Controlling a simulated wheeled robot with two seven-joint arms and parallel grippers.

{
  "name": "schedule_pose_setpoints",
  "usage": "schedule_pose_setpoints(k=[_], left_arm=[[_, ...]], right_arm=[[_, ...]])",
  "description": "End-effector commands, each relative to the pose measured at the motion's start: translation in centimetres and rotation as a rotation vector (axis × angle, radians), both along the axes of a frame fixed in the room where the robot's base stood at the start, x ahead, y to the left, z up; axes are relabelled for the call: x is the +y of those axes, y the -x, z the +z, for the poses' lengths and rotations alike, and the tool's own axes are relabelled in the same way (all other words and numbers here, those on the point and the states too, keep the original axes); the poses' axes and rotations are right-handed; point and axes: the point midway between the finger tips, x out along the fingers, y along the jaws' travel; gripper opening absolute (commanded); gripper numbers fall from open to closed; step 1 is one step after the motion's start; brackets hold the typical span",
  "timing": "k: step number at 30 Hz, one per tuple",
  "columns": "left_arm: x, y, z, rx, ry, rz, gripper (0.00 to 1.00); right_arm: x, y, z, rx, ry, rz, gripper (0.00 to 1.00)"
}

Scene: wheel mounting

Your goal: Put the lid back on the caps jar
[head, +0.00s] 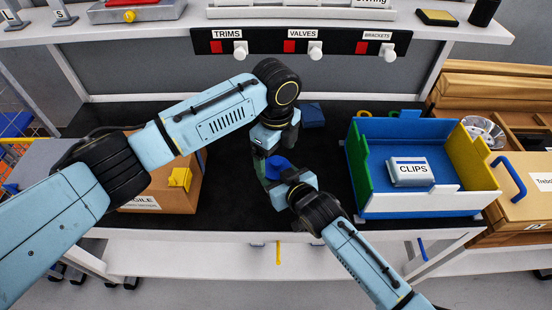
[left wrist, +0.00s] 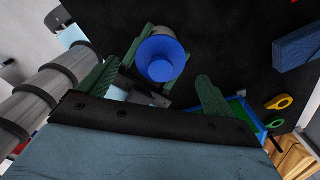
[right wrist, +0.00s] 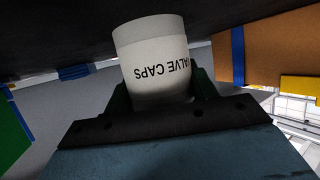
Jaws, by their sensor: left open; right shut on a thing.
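The white caps jar (right wrist: 160,62), with "VALVE CAPS" on its side, is held between the fingers of my right gripper (head: 276,180). Its lettering is upside down in the right wrist view. The round blue lid (left wrist: 162,60) shows at the jar's top end in the left wrist view, and in the head view (head: 278,165). It appears to sit on the jar; whether it is fully seated I cannot tell. My left gripper (left wrist: 157,72) is open and empty, close to the lid, its green fingers apart on either side. In the head view, the arms hide most of the jar.
A blue, green and yellow bin (head: 425,203) with a CLIPS box (head: 410,172) stands to the right. A cardboard box (head: 150,198) with a yellow piece is at left. A small blue block (head: 312,114) lies behind the grippers. The black mat around the front middle is clear.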

Motion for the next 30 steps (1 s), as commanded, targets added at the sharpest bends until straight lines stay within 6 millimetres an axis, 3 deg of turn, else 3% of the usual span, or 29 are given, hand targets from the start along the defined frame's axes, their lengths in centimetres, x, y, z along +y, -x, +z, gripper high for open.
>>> schedule_pose_setpoints(k=[6, 12, 24, 25, 30], left_arm=[[0.0, -0.1, 5.0, -0.008, 0.003, -0.001, 0.91], [0.0, -0.2, 8.0, -0.008, 0.003, 0.0, 0.91], [0.0, -0.1, 8.9, -0.007, 0.003, 0.0, 0.91], [0.0, -0.1, 8.9, -0.007, 0.003, 0.0, 0.91], [0.0, -0.1, 8.9, -0.007, 0.003, 0.0, 0.91]], right_arm=[[-0.1, 0.0, -0.1, 0.001, 0.002, -0.001, 0.16], [0.0, 0.0, -0.1, 0.001, 0.003, 0.0, 0.16], [0.0, 0.0, -0.1, 0.001, 0.003, 0.001, 0.16], [0.0, 0.0, -0.1, 0.001, 0.003, 0.001, 0.58], [0.0, 0.0, -0.1, 0.0, 0.002, 0.001, 0.8]])
